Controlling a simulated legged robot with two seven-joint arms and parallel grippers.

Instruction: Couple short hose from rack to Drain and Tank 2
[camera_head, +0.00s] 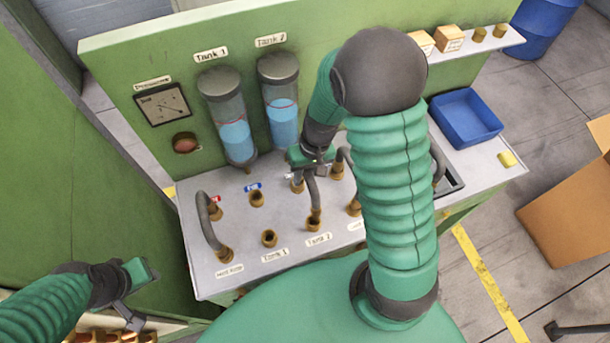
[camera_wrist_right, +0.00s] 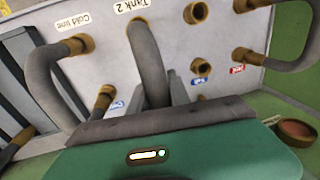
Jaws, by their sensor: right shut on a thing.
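My right gripper (camera_head: 311,168) is shut on the short grey hose (camera_head: 313,192) above the panel. One brass end of this hose stands at the Tank 2 port (camera_head: 315,222), and the hose shows at the Tank 2 label in the right wrist view (camera_wrist_right: 148,60). In the head view a brass fitting (camera_head: 297,186) in the back row stands just below the gripper. The hand hides the hose's other end, so I cannot tell whether it is seated there. My left gripper (camera_head: 132,318) is at the lower left, away from the panel; its finger gap is unclear.
A hose (camera_head: 208,225) joins the hot-water port to the red-labelled port. Another hose stands at the cold line port (camera_wrist_right: 80,44). The Tank 1 port (camera_head: 269,238) and blue-labelled port (camera_head: 257,199) are bare. A blue bin (camera_head: 466,116) sits at right. Brass-ended pieces lie at lower left.

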